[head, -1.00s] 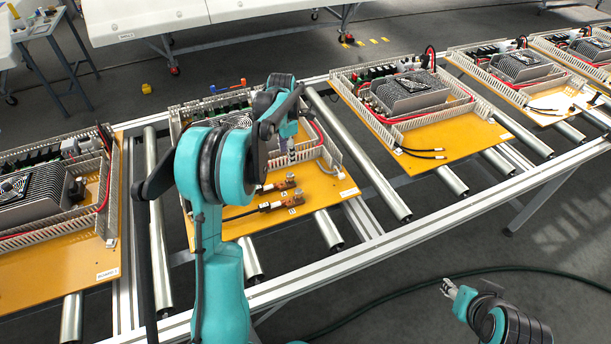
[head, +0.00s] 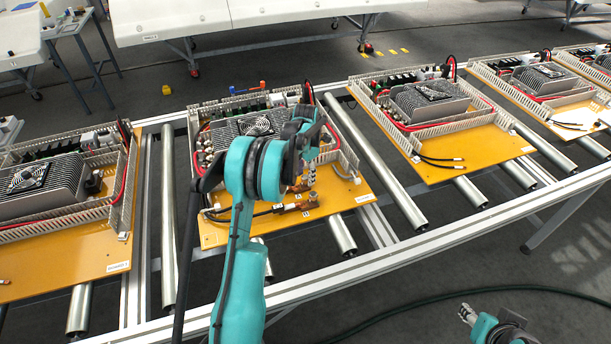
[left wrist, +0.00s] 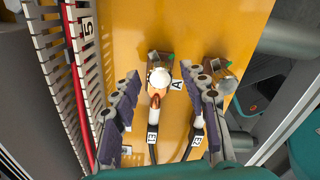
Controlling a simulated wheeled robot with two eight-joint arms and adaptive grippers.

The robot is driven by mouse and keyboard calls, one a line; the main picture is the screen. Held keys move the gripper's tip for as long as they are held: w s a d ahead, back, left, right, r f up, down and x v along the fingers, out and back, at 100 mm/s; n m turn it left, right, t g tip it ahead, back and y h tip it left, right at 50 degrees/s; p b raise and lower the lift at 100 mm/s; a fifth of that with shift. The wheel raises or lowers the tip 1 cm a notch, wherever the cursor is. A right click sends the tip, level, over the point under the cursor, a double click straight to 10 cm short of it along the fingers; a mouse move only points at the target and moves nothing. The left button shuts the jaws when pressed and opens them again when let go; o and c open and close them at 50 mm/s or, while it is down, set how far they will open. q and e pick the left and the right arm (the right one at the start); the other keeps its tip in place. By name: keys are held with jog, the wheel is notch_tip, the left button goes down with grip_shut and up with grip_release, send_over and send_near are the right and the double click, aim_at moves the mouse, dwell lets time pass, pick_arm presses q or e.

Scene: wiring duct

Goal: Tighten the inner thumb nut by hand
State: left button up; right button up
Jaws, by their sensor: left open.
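Two copper cable lugs on terminal blocks sit on the orange board (head: 345,198). In the left wrist view, one block carries a round white thumb nut (left wrist: 159,77) above its copper lug (left wrist: 155,100). My left gripper (head: 311,177) is open, pointing down by the terminals. In the left wrist view its fingers (left wrist: 162,106) stand either side of the white nut's lug and look apart from it. The right finger partly overlaps the second terminal. My right gripper (head: 466,313) is low right, away from the board; its jaw state is unclear.
A slotted wiring duct (left wrist: 62,75) with a red cable runs along the left in the left wrist view. A finned heatsink with a fan (head: 257,125) stands behind the terminals. Further boards (head: 455,165) lie along the roller conveyor on both sides.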

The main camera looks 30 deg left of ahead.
pick_arm(q)
grip_shut()
jog(key=shift+m, duration=0.3)
